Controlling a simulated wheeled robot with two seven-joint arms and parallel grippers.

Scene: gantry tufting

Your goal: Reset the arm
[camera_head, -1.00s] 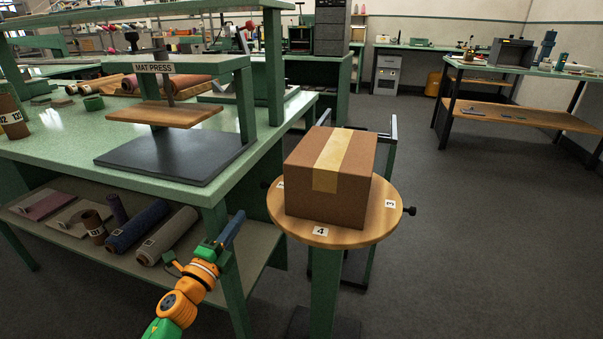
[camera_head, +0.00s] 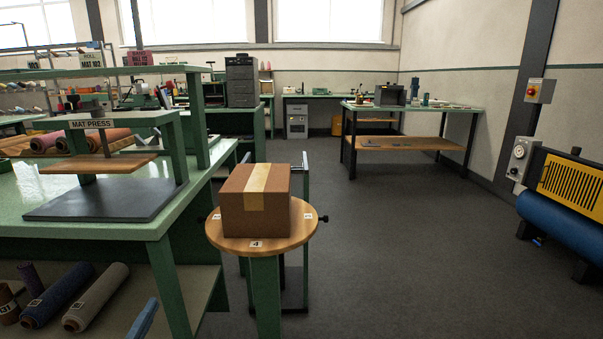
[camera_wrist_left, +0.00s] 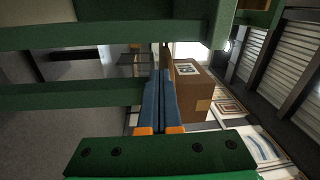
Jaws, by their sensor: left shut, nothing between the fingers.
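My left gripper (camera_head: 143,318) shows only as a blue finger tip at the lower edge of the head view, beside the bench leg. In the left wrist view its two blue fingers (camera_wrist_left: 164,92) lie together, shut and empty. A taped cardboard box (camera_head: 255,202) sits on a round wooden turntable (camera_head: 225,243), to the right of the gripper and apart from it. A brown box (camera_wrist_left: 203,88) also shows beyond the fingers in the left wrist view. The rest of my left arm is out of the head view. My right gripper is in neither view.
A green bench (camera_head: 120,229) with a mat press (camera_head: 100,202) stands at the left, with rolls (camera_head: 95,298) on its lower shelf. A blue roller machine (camera_head: 565,222) is at the far right. Open grey floor (camera_head: 420,255) lies between.

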